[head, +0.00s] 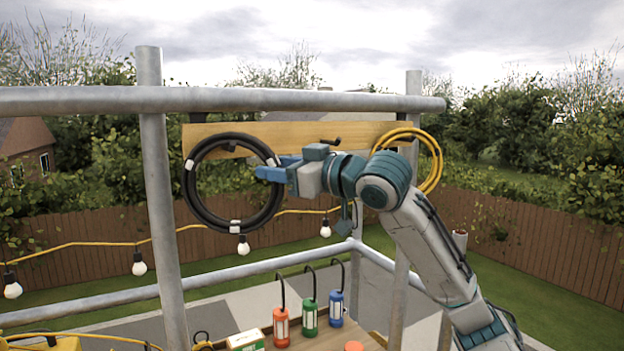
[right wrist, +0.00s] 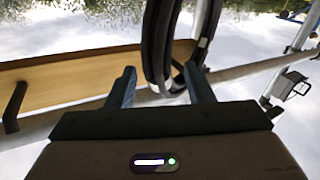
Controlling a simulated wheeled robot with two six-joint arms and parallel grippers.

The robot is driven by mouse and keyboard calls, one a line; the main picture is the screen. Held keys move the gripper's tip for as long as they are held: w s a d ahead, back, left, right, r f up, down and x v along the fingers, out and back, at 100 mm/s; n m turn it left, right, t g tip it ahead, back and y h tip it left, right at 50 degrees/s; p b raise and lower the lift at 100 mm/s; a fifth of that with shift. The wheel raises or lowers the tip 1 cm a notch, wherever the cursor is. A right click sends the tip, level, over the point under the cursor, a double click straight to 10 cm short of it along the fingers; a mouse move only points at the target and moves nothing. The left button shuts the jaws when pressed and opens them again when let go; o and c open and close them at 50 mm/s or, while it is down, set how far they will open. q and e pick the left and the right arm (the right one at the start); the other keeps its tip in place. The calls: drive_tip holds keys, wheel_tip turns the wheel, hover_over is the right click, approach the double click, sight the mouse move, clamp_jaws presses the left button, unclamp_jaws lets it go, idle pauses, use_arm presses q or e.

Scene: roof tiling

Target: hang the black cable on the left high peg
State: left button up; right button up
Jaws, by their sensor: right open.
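The black cable (head: 191,190) is a round coil with white ties. It hangs upright at the left end of the wooden board (head: 290,134), with the left high peg (head: 231,147) showing just inside its top. My right gripper (head: 273,167) is open at the coil's upper right side. In the right wrist view, the cable (right wrist: 158,45) passes between the spread fingers of the gripper (right wrist: 160,82); whether they touch it I cannot tell. My left gripper is not in view.
A middle peg (head: 331,142) on the board is bare. A yellow coil (head: 436,165) hangs at the right end, partly behind my right arm. A grey rail (head: 60,99) runs above the board. Red, green (head: 309,316) and blue lanterns stand below. Bulbs (head: 243,246) hang behind.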

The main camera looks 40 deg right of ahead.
drive_tip(key=b+v, duration=0.6)
drive_tip(key=v, duration=0.3)
drive_tip(key=shift+a, duration=0.1)
